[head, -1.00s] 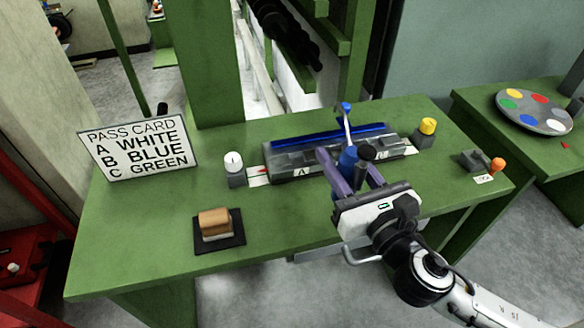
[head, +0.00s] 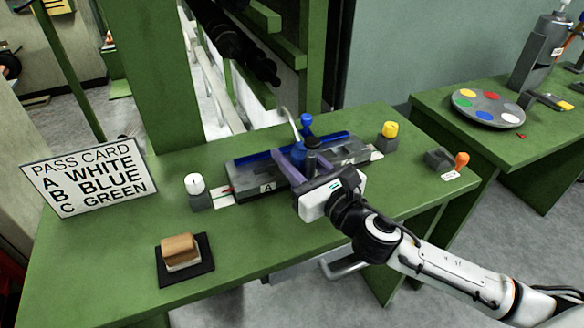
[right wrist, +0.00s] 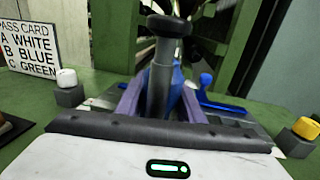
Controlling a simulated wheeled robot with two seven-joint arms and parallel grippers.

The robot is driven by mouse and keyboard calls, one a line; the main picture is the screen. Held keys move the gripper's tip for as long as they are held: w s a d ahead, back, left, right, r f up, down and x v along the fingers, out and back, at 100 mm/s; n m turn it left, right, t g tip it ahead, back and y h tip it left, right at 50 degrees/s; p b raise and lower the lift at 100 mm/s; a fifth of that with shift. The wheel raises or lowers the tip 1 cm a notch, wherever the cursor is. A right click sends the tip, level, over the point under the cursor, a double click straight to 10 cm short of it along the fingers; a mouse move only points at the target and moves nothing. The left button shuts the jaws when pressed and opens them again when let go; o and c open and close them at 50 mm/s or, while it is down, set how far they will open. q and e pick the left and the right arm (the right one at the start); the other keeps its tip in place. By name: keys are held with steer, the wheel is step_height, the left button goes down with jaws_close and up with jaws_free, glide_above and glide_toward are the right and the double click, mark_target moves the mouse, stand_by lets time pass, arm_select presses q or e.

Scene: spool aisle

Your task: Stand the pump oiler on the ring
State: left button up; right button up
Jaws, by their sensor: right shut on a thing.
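The pump oiler (head: 298,150) has a blue body, a dark pump stem with a round cap and a thin curved pale spout. My right gripper (head: 294,160) is shut on it, with purple fingers on either side of the body, over the grey block on the green bench. In the right wrist view the dark stem stands in front of the blue body (right wrist: 177,75). The oiler looks upright; I cannot tell whether its base touches the block. I cannot make out a ring for certain. My left gripper is out of view.
The grey block (head: 240,183) has a blue strip and blue knob (head: 306,121). White-capped (head: 195,184) and yellow-capped (head: 388,131) posts flank it. A disc with coloured spots (head: 487,107) sits on the right-hand bench.

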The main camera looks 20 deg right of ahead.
steer(key=shift+f+b, duration=0.4)
steer(key=shift+f, duration=1.05)
steer(key=o, duration=1.3)
steer(key=shift+o, duration=0.2)
